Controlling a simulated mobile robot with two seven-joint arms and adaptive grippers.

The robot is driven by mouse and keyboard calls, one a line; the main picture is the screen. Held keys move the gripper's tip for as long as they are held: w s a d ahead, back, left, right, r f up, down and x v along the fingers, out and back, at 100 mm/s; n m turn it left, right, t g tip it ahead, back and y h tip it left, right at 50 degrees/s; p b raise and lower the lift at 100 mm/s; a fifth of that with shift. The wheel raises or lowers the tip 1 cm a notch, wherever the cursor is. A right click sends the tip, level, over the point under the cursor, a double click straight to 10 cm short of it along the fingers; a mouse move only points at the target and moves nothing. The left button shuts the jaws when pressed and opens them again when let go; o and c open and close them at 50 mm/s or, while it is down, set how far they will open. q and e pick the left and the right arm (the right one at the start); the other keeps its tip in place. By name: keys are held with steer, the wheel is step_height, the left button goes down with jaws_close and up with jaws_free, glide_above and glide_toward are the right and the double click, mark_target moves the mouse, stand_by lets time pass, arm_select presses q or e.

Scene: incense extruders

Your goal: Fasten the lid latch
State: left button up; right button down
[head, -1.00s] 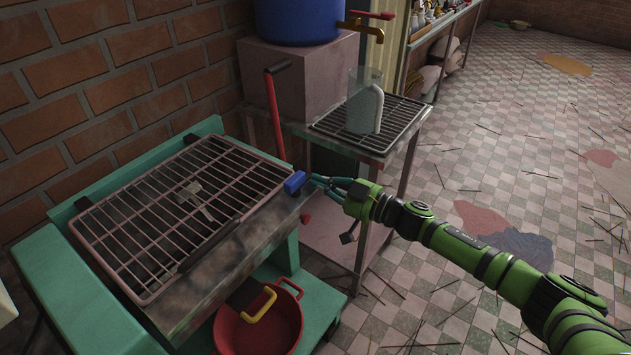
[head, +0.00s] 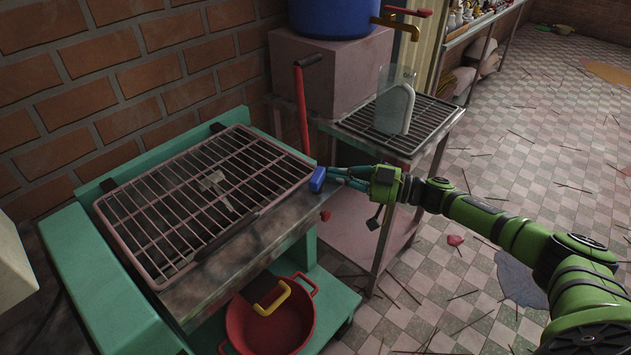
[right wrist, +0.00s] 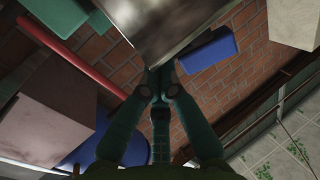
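The lid is a wire grid in a pink frame (head: 203,203), lying closed on top of the green machine (head: 122,284). The blue latch piece (head: 317,179) is at the right corner of the machine's metal edge; it also shows in the right wrist view (right wrist: 207,52). My right gripper (head: 332,178) is just right of the blue piece. In the right wrist view its teal fingers (right wrist: 160,80) come together at the tips, with the blue piece beside them, not between them. I cannot tell whether they touch it. My left gripper is not in view.
A red lever (head: 301,108) stands behind the latch corner. A side table with a wire rack (head: 432,115) holds a clear and white container (head: 394,108). A red pot (head: 270,322) sits on the lower shelf. Sticks litter the tiled floor on the right.

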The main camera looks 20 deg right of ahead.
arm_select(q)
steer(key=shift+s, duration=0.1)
arm_select(e)
steer(key=shift+w+a, duration=0.1)
steer(key=shift+w, duration=0.55)
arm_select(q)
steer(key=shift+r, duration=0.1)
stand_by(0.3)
